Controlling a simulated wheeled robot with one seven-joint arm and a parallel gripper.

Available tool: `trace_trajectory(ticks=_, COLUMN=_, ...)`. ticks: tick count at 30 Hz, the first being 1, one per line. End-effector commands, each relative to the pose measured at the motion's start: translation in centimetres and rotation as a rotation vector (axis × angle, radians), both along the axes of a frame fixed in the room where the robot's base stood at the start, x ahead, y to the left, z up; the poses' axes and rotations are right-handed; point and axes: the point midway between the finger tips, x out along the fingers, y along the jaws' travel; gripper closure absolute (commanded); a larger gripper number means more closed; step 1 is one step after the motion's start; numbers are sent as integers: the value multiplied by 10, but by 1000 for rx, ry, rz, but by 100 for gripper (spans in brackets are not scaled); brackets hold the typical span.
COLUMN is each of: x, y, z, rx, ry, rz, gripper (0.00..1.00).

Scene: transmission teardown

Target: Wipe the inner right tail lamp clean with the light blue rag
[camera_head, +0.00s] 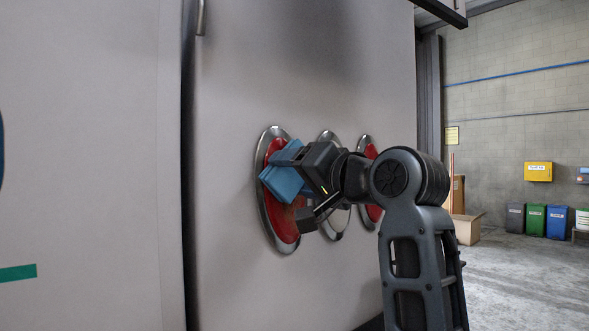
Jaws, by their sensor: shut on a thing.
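The inner right tail lamp (287,222) is the leftmost of three round lamps on the pale vehicle panel. It has a red lens in a chrome rim, with darker patches on the visible lower lens. The light blue rag (281,183) lies over the upper middle and left of this lens, apparently against it. My gripper (299,165) is shut on the rag, reaching in from the right. The gripper and rag hide the lens's middle and upper right. The exact contact between rag and lens is hidden.
A pale lamp (336,225) and another red lamp (371,152) sit to the right, partly behind my arm. A vertical dark gap (188,200) and a metal handle (200,17) are left of the lamps. Open floor, a cardboard box (467,228) and several bins (535,220) are farther right.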

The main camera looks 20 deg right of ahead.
Motion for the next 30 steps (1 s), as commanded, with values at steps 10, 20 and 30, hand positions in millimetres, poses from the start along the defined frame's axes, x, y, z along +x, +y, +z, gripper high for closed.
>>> trace_trajectory(ticks=10, x=1, y=-3, z=-26, rx=0, ry=7, rz=1, gripper=56)
trace_trajectory(ticks=20, x=0, y=-6, z=-44, rx=0, ry=5, rz=1, gripper=56)
trace_trajectory(ticks=30, x=0, y=-10, z=-59, rx=0, ry=2, rz=-1, gripper=56)
